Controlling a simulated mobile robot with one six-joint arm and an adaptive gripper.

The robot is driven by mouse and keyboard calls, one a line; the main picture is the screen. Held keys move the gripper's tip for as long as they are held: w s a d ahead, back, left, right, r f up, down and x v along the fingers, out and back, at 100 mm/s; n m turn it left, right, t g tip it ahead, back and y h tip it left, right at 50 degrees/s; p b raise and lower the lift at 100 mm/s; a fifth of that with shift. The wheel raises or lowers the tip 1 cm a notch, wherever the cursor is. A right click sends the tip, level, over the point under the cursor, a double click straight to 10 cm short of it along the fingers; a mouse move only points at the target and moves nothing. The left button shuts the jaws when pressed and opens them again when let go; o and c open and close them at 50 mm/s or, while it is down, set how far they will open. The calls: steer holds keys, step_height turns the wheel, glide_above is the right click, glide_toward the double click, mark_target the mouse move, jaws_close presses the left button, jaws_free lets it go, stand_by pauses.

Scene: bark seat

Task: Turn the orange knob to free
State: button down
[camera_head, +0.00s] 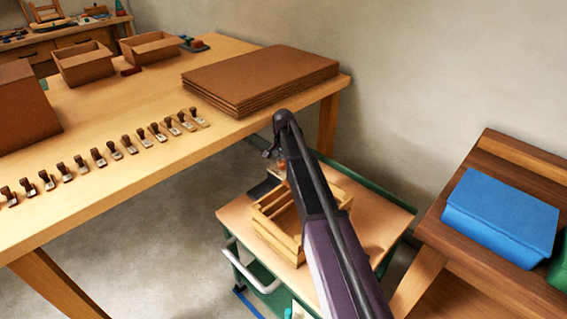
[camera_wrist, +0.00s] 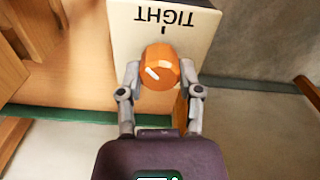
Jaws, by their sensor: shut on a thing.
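The orange knob (camera_wrist: 158,62) is in the middle of the wrist view, on a white plate (camera_wrist: 205,40). The plate reads "TIGHT" upside down, with a short black tick between the word and the knob. A white line on the knob's face lies slanted, left of its middle. My gripper (camera_wrist: 160,72) is shut on the knob, with one finger at each side. In the head view my gripper (camera_head: 276,153) is above the cart, and only a small orange patch of the knob (camera_head: 281,165) shows. No "free" label is visible.
A wooden crate (camera_head: 264,226) stands on a green-framed cart (camera_head: 377,222) below my arm.

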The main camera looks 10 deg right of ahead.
steer(key=n, duration=0.7)
steer(key=shift+a, duration=0.15)
steer(key=n, duration=0.6)
steer(key=shift+s+a+n, duration=0.1)
steer(key=shift+n, duration=0.3)
steer(key=n, duration=0.6)
steer(key=shift+s+a, duration=0.1)
steer(key=n, duration=0.7)
steer(key=shift+s, duration=0.15)
steer(key=shift+c, duration=1.3)
jaws_free()
steer(key=shift+w, duration=0.2)
